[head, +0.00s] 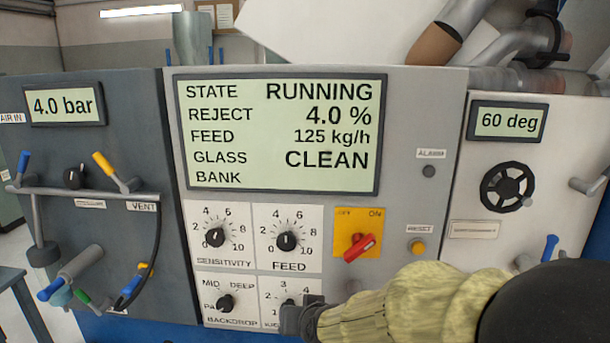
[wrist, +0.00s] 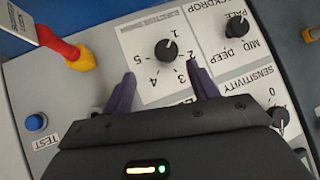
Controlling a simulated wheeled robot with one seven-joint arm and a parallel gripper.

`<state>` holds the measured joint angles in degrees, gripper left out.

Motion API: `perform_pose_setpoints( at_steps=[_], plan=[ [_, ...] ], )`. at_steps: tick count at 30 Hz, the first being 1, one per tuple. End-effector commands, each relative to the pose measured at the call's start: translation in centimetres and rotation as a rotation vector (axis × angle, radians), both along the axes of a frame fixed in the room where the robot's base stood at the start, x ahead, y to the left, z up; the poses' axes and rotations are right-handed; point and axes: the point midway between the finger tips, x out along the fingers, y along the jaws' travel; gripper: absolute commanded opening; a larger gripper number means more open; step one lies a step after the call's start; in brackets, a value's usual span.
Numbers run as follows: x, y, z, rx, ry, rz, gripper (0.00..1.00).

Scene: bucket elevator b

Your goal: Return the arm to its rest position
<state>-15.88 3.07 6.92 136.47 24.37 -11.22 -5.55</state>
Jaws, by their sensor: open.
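My gripper (head: 300,318) is at the bottom of the head view, low in front of the control panel (head: 405,120). My arm runs off to the lower right and covers part of the panel. In the wrist view my gripper (wrist: 164,85) is open, with its two dark fingers apart and nothing between them. A black knob (wrist: 166,50) with a 1 to 5 scale lies just beyond and between the fingertips, apart from them in the picture. In the head view that dial is partly hidden by my gripper.
The screen (head: 280,135) reads RUNNING, reject 4.0 %, feed 125 kg/h, glass CLEAN. Sensitivity (head: 214,237), feed (head: 287,241) and backdrop (head: 225,303) knobs are nearby. A red switch (head: 360,248) and yellow reset button (head: 417,246) sit above my arm. Levers (head: 118,172) protrude at left.

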Motion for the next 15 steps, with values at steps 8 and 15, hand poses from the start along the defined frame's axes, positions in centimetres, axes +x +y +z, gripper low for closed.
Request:
perform_pose_setpoints(
  at_steps=[8,15],
  plan=[
    [-8.7,-12.1,-4.9,-0.181,0.445,-0.042,0.59],
    [-13.2,-15.9,-6.2,-0.238,0.624,-0.062,0.59]
  ],
)
